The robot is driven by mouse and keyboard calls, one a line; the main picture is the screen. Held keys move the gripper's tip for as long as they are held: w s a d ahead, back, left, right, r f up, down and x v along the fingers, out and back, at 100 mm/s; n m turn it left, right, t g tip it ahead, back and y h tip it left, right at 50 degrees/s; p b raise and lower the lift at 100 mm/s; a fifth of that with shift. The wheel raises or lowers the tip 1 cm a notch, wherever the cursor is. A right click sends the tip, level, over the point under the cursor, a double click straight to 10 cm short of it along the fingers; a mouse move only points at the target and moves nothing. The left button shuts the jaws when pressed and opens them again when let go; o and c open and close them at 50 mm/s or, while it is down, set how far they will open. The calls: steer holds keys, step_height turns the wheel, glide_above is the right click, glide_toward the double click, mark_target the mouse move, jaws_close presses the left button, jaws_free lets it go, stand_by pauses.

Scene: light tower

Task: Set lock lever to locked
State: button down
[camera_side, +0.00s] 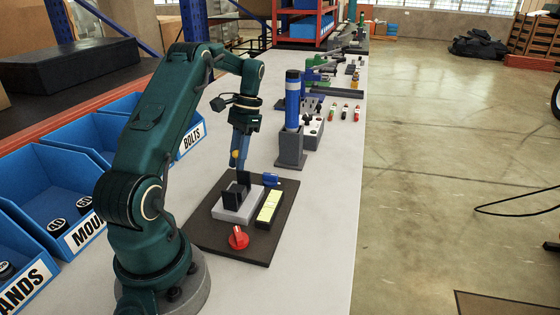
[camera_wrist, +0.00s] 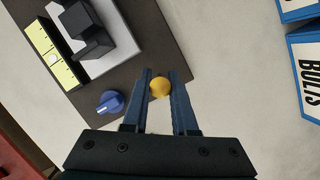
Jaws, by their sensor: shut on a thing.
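My gripper (camera_side: 238,158) is over the far edge of a dark board (camera_side: 222,244). Its blue fingers are shut on a round yellow knob (camera_wrist: 160,88), which also shows small in the side view (camera_side: 235,154). Whatever lies under the knob is hidden in the wrist view, so I cannot tell clearly how it joins the lock lever. A black upright block (camera_side: 233,197) stands on a light grey plate (camera_side: 236,215) on the board. A blue knob (camera_wrist: 110,102) with a white mark sits beside the fingers, left in the wrist view.
A red knob (camera_side: 239,238) is at the board's near end, and a yellow-green panel (camera_side: 268,207) lies beside the grey plate. A blue cylinder on a grey stand (camera_side: 291,150) rises behind the board. Blue bins (camera_side: 102,148) line the left.

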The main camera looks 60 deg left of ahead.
steer(key=shift+w+g, duration=0.2)
steer(key=shift+g, duration=0.1)
steer(key=c, duration=0.7)
jaws_free()
steer(key=shift+v, duration=1.8)
steer(key=shift+w+a+r, duration=0.15)
steer(key=shift+a+r, duration=0.05)
steer(key=shift+r, duration=0.45)
